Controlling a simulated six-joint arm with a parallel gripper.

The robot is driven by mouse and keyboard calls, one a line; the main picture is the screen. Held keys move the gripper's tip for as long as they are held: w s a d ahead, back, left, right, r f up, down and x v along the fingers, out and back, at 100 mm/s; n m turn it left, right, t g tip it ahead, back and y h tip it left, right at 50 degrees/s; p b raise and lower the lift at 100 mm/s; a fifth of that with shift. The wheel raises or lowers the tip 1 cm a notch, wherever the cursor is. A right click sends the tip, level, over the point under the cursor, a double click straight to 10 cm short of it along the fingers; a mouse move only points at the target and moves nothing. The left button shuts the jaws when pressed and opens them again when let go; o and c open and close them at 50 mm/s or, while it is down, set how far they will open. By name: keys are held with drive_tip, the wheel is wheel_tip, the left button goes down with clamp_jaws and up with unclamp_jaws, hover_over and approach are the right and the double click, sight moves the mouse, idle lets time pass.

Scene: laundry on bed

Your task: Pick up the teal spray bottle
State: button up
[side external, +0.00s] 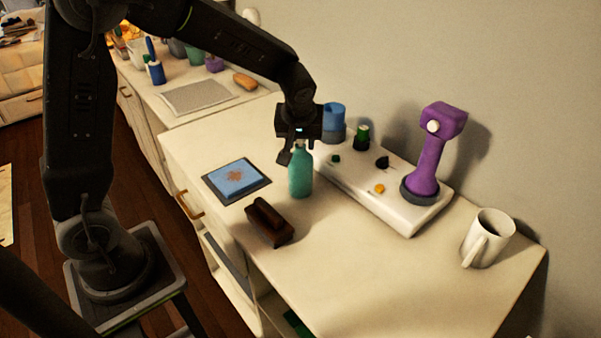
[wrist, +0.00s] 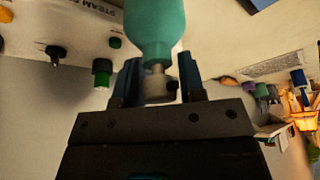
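The teal spray bottle (side external: 300,174) stands upright on the cream counter in the side view, directly below my gripper (side external: 298,148). In the wrist view the teal body (wrist: 155,28) is at the top, with its pale spray head pointing toward my gripper (wrist: 158,82). The two fingers are apart, one on each side of the spray head, with a narrow gap visible on the left. The head is hidden behind my gripper in the side view.
A dark brown brush-like block (side external: 269,222) and a blue cloth on a dark tray (side external: 237,181) lie in front of the bottle. A white board (side external: 405,215) with knobs and a purple steamer (side external: 434,150) is behind, right. A white mug (side external: 489,240) stands at right.

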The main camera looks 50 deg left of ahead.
clamp_jaws()
idle(0.4)
